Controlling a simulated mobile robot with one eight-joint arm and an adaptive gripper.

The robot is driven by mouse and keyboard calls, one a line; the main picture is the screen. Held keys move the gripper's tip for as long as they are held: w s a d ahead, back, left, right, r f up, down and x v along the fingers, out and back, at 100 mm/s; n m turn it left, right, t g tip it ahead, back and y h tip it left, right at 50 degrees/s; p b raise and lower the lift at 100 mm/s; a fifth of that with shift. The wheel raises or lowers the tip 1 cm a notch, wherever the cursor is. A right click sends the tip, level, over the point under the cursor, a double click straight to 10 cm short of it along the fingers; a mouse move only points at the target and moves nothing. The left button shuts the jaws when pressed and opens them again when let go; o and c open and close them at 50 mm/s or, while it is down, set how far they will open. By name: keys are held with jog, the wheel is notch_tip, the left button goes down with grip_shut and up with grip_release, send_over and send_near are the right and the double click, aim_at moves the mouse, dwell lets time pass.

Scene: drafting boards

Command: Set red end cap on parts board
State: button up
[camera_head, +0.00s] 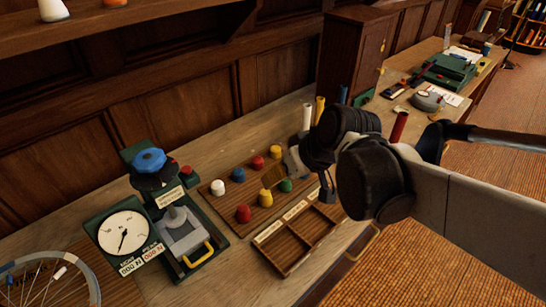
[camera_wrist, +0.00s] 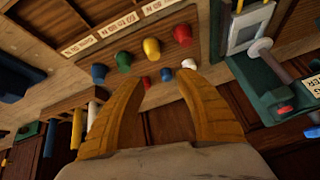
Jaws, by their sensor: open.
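The brown parts board (camera_head: 222,203) carries two rows of coloured caps. A red cap (camera_head: 243,213) stands at its near corner, in line with a yellow and a green cap. One far-row cap is hidden there.
A wooden compartment tray (camera_head: 285,268) with labels lies in front of the board. A green press with a blue knob (camera_head: 149,160) and a dial gauge (camera_head: 123,233) stand at left. Upright white and yellow tubes (camera_head: 307,117) stand behind my gripper.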

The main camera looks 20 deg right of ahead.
jog(key=s+r+m+t+h, duration=0.1)
jog(key=s+m+h, duration=0.1)
jog(key=s, duration=0.5)
jog(key=shift+d+r+h, duration=0.2)
jog(key=shift+d+h, duration=0.1)
jog(key=shift+d, duration=0.05)
jog(key=shift+d, duration=0.1)
dwell(0.8)
